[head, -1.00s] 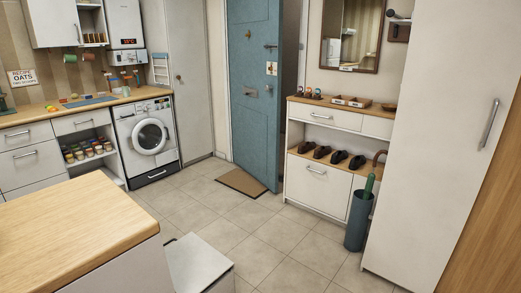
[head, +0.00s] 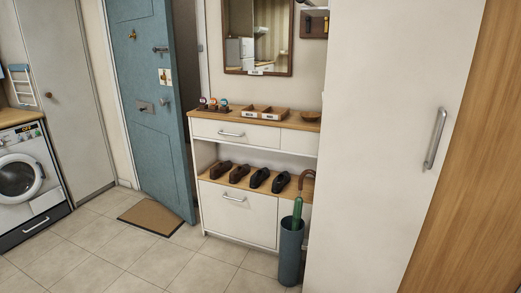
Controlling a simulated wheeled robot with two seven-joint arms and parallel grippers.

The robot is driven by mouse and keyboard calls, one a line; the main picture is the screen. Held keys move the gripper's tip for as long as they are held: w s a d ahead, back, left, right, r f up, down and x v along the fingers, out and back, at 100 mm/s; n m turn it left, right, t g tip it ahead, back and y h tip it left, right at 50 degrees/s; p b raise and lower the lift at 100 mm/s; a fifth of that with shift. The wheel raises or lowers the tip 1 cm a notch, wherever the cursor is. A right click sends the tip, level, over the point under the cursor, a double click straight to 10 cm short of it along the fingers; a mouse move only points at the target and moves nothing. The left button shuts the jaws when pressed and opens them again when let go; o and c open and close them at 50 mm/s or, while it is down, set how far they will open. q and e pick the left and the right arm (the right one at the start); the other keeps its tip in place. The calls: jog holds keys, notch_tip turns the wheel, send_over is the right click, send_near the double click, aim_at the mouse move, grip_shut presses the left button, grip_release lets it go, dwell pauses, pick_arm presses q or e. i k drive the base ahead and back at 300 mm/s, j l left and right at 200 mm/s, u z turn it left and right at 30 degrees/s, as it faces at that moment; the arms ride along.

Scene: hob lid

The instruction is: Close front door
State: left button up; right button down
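The front door (head: 150,120) is a blue panel in the upper left of the head view. It stands ajar, swung into the room, with a dark gap along its right edge beside the shoe cabinet. Neither of my grippers shows in the head view.
A white shoe cabinet (head: 238,215) with shoes and trays stands right of the door. An umbrella stand (head: 290,252) stands at its right front, beside a tall white cupboard (head: 385,150). A washing machine (head: 25,180) is at left. The tiled floor (head: 120,262) in front is clear.

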aim_at(158, 144)
jog(key=i+u, duration=0.3)
jog(key=i, duration=0.25)
jog(key=i+u, duration=0.3)
jog(key=i, duration=0.25)
jog(key=i+l+u, duration=0.25)
jog(key=i, duration=0.3)
